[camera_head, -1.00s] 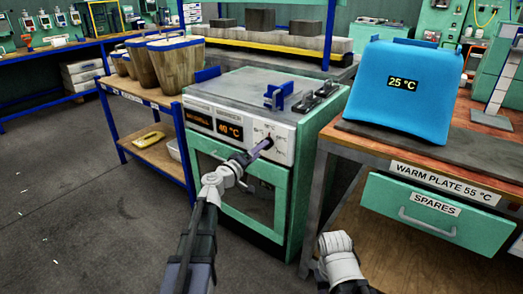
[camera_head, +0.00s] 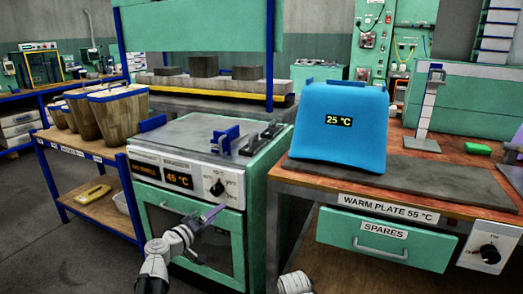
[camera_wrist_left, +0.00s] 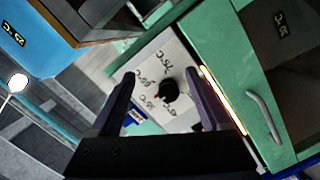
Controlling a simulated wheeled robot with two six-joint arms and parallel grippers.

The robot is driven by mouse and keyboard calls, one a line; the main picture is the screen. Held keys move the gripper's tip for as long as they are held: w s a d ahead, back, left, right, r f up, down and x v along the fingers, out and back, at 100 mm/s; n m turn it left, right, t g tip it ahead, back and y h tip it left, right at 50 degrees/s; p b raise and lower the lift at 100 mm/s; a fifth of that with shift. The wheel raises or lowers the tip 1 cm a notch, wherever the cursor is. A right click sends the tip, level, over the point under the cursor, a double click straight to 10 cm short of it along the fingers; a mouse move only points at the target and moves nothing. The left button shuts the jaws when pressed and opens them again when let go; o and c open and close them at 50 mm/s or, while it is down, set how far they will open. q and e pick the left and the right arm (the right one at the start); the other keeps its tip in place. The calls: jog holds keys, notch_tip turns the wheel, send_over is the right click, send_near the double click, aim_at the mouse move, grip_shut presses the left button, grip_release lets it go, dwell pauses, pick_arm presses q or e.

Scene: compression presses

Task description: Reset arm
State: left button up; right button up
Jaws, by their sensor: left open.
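My left gripper (camera_head: 213,212) is in front of the green oven (camera_head: 255,180), just below its black dial knob (camera_head: 217,188). In the left wrist view the two dark fingers of the left gripper (camera_wrist_left: 161,76) stand apart, with the knob (camera_wrist_left: 168,91) showing between them on the pale panel; they appear clear of it. The oven's orange display (camera_head: 178,180) reads 45 °C. A pale piece of my right arm shows at the bottom edge in the head view; its gripper is out of the picture.
A blue cover (camera_head: 340,148) reading 25 °C stands on the bench at right, above a green SPARES drawer (camera_head: 382,238). A second dial (camera_head: 489,254) is at the far right. A shelf cart (camera_head: 88,152) with wooden tubs stands left of the oven. Floor is open at far left.

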pick_arm(q)
jog(key=s+d+f+m+g+p, duration=0.1)
jog(key=s+d+f+m+g, duration=0.4)
jog(key=d, duration=0.4)
jog(key=s+d+f+m+g, duration=0.2)
jog(key=s+d+f+g, duration=0.3)
jog(key=s+d+f, duration=0.3)
jog(key=s+a+f+m+g+y, duration=0.1)
jog(key=s+f+m+g+y, duration=0.2)
jog(key=s, duration=0.4)
jog(key=s+a+f+g+y, duration=0.1)
jog(key=s+f+g+y, duration=0.1)
jog(key=s+y, duration=0.45)
notch_tip(320, 180, up, 38)
jog(key=p, duration=3.9)
jog(key=shift+s+a, duration=0.2)
